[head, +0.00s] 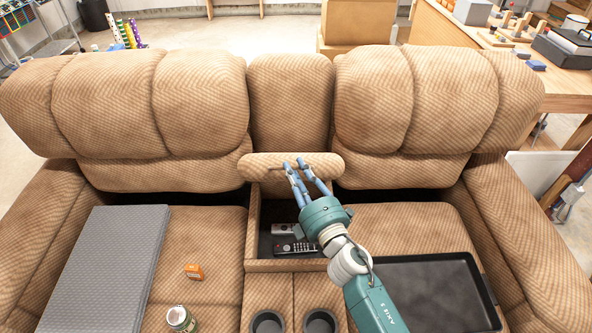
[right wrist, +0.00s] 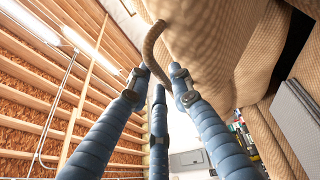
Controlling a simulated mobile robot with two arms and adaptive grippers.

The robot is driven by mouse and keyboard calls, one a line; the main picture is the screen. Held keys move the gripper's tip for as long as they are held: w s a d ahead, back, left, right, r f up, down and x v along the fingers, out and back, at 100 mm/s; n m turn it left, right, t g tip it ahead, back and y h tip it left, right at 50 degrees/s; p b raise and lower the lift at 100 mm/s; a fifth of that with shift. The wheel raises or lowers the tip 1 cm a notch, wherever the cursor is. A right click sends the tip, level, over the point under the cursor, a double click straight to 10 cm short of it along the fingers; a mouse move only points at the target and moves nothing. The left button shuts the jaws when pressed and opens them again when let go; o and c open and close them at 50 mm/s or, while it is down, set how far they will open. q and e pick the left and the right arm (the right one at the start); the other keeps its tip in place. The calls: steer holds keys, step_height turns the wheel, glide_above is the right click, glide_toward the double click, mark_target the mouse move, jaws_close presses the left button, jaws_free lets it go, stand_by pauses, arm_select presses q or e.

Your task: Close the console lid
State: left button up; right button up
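The console lid (head: 262,166) is a tan padded piece, raised at the back of the open console box (head: 254,225) between the two seats. My right gripper (head: 295,163) reaches up from the lower right, and its blue fingers overlap the lid's front face in the head view. In the right wrist view the right gripper's fingers (right wrist: 157,78) are spread apart, with tan upholstery just beyond the tips. I cannot tell whether they touch the lid. Inside the box lie a dark remote (head: 290,248) and a grey item (head: 284,229). My left gripper is not in view.
A black tray (head: 430,290) lies on the right seat. Two cupholders (head: 268,322) are in front of the box. The backrests rise behind the lid.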

steer(key=shift+f, duration=0.4)
steer(key=v, duration=1.2)
steer(key=shift+r, duration=0.25)
steer(key=shift+w+d, duration=0.1)
steer(key=shift+c, duration=0.5)
